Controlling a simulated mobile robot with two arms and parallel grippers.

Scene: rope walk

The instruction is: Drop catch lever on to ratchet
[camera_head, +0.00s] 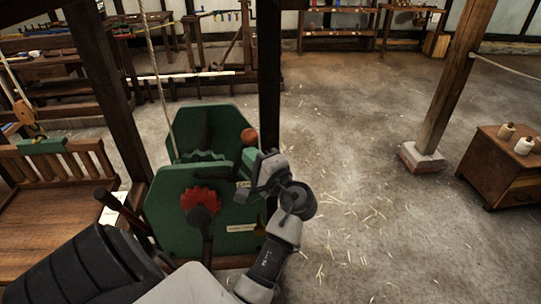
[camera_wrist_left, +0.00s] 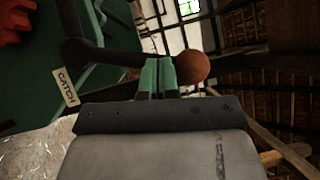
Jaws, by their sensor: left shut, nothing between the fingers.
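The green winch (camera_head: 165,215) stands left of centre in the head view. A red ratchet wheel (camera_head: 201,194) sits on its face and shows at the upper left corner of the left wrist view (camera_wrist_left: 12,22). The dark catch lever (camera_wrist_left: 105,55) ends in an orange-brown ball knob (camera_wrist_left: 192,67), also seen in the head view (camera_head: 249,136). My left gripper (camera_head: 247,161) is shut and empty beside the lever, near the knob. Its green fingertips (camera_wrist_left: 158,72) cover part of the lever; I cannot tell whether they touch it. My right gripper is out of view.
A CATCH label (camera_wrist_left: 66,87) is on the winch face. A rope (camera_head: 158,70) runs up from the winch. A dark post (camera_head: 269,80) stands close behind my gripper. A wooden bench (camera_head: 50,205) is at left. The floor (camera_head: 370,220) at right is open, with scattered straw.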

